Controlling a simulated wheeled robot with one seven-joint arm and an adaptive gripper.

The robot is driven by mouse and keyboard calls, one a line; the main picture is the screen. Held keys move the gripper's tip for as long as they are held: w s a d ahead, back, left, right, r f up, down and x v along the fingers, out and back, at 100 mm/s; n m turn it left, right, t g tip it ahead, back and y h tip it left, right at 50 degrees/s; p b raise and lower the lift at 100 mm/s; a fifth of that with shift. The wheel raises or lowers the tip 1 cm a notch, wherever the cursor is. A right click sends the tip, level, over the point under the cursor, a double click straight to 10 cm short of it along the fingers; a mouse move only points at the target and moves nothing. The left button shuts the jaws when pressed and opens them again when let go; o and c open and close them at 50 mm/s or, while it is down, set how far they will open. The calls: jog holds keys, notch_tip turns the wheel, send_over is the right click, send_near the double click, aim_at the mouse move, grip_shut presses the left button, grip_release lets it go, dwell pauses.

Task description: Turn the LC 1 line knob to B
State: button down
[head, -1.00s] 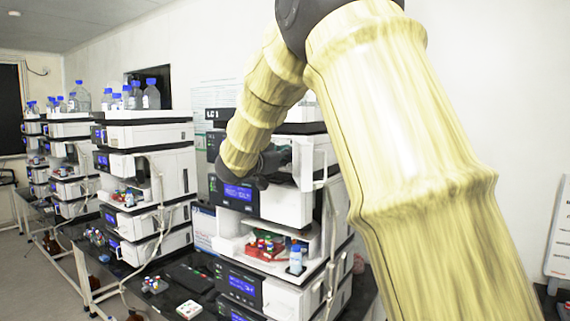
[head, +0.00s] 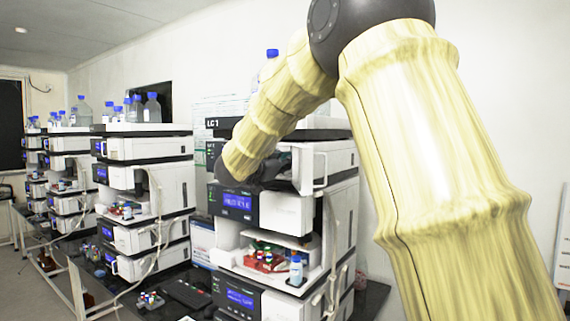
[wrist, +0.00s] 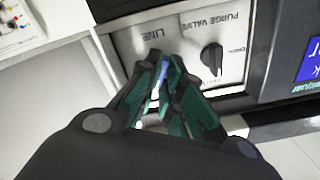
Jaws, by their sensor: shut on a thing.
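The LC 1 stack (head: 285,215) stands in the middle of the head view, its LC 1 label (head: 213,123) near the top left corner. In the wrist view, a light panel (wrist: 135,40) carries the word LINE and a black purge valve knob (wrist: 212,57). My gripper (wrist: 160,65) has its dark, teal-padded fingers shut at the panel just below LINE. The line knob is between the fingertips and almost wholly hidden; its pointing direction and letters cannot be read. In the head view, my gripper (head: 250,178) is at the stack's front, mostly covered by my arm.
The purge valve knob is close to the right of my fingers. A blue display (wrist: 307,65) lies farther right. Another instrument stack (head: 150,180) stands to the left.

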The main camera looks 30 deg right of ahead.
jog(key=c, duration=1.9)
grip_release()
jog(key=shift+o, duration=0.2)
jog(key=v, duration=1.2)
